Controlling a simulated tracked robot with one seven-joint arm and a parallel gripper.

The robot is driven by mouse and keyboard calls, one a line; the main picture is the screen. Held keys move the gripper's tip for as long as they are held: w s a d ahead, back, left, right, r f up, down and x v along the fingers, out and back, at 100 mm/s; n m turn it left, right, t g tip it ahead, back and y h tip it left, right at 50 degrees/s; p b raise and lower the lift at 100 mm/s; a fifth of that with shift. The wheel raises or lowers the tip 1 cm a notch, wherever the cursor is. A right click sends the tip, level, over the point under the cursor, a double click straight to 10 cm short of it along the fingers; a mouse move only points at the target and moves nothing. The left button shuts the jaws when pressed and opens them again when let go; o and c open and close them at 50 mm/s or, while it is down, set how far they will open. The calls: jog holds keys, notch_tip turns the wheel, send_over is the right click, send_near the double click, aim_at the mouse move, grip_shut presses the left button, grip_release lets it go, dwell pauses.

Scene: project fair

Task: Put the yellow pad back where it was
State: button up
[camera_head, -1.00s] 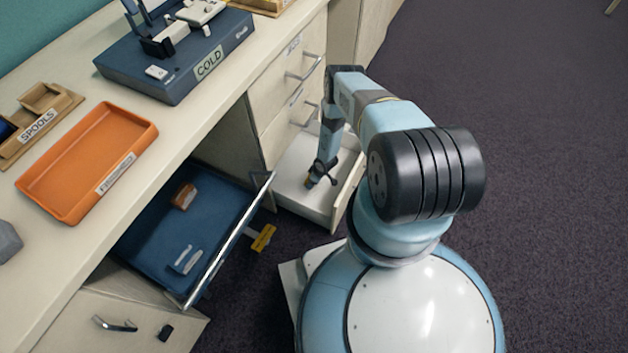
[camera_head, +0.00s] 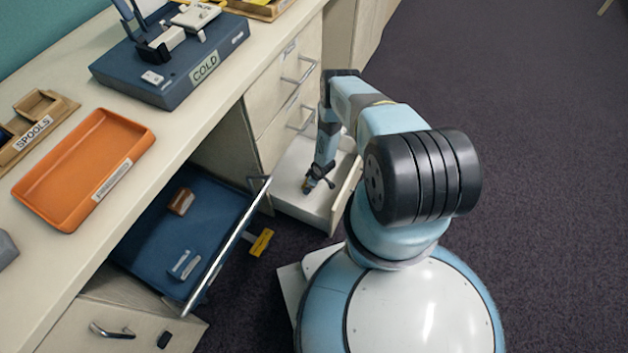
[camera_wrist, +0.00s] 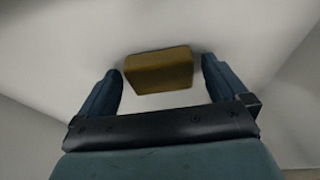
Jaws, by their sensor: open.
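The yellow pad (camera_wrist: 158,72) is a dull yellow-brown block lying on the white floor of the open white drawer (camera_head: 286,192). In the wrist view it sits between and a little beyond the fingertips of my gripper (camera_wrist: 161,80), with gaps showing on both sides. In the head view my gripper (camera_head: 317,177) reaches down into that drawer, and a small yellowish bit of the pad (camera_head: 307,187) shows at its tip. My gripper is open and does not hold the pad.
A blue drawer (camera_head: 215,215) stands open on the left, with a brown block (camera_head: 181,201) and small grey pieces inside. A yellow tag (camera_head: 262,242) shows beside its front. An orange tray (camera_head: 85,165) and a blue COLD box (camera_head: 170,75) stand on the counter. Carpet on the right is clear.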

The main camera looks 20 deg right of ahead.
jog(key=v, duration=1.2)
jog(key=shift+w, duration=0.15)
